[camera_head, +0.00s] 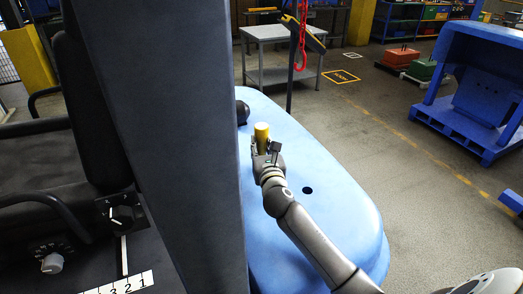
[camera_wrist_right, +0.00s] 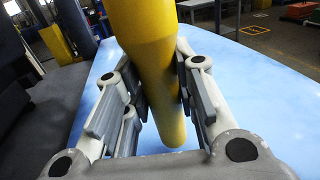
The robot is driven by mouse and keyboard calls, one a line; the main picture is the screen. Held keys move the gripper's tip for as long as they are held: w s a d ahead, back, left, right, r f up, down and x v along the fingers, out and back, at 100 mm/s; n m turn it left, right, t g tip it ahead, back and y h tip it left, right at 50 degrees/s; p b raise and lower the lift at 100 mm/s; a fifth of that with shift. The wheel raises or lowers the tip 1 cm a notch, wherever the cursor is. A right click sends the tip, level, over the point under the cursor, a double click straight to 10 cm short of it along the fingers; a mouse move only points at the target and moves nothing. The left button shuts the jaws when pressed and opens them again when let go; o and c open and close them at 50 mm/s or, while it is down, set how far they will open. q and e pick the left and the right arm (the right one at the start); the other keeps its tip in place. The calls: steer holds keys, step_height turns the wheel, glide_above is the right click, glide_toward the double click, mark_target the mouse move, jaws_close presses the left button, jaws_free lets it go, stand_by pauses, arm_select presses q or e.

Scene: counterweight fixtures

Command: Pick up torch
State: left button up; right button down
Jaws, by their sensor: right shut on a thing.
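The torch (camera_head: 262,132) is a yellow cylinder, and it stands roughly upright over the blue surface (camera_head: 330,205) in the head view. In the right wrist view the torch (camera_wrist_right: 152,60) fills the middle, wide at the top and narrower below. My right gripper (camera_head: 266,150) is shut on the torch, with a finger on each side of it, as the right wrist view (camera_wrist_right: 160,88) also shows. I cannot tell whether the torch's lower end touches the blue surface. My left gripper is not in view.
A dark round knob (camera_head: 242,112) is on the blue surface left of the torch. A broad dark post (camera_head: 165,130) blocks the left of the head view. A grey table (camera_head: 270,33) stands behind, and a blue pallet-like frame (camera_head: 470,115) stands at right. Open floor lies between.

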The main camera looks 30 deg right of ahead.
mark_target(260, 134)
steer(key=s+a+r, duration=0.1)
steer(key=r, duration=0.1)
steer(key=s+r, duration=0.1)
steer(key=r, duration=0.1)
steer(key=s+a+r, duration=0.1)
steer(key=s+r, duration=0.1)
steer(key=r, duration=0.1)
steer(key=shift+a+r+b, duration=0.1)
steer(key=shift+a+b, duration=0.2)
steer(key=shift+a, duration=0.05)
steer(key=s+a+r+b, duration=0.1)
steer(key=s+a+r, duration=0.3)
steer(key=s, duration=0.3)
steer(key=shift+s+a+b, duration=0.35)
steer(key=shift+a, duration=0.15)
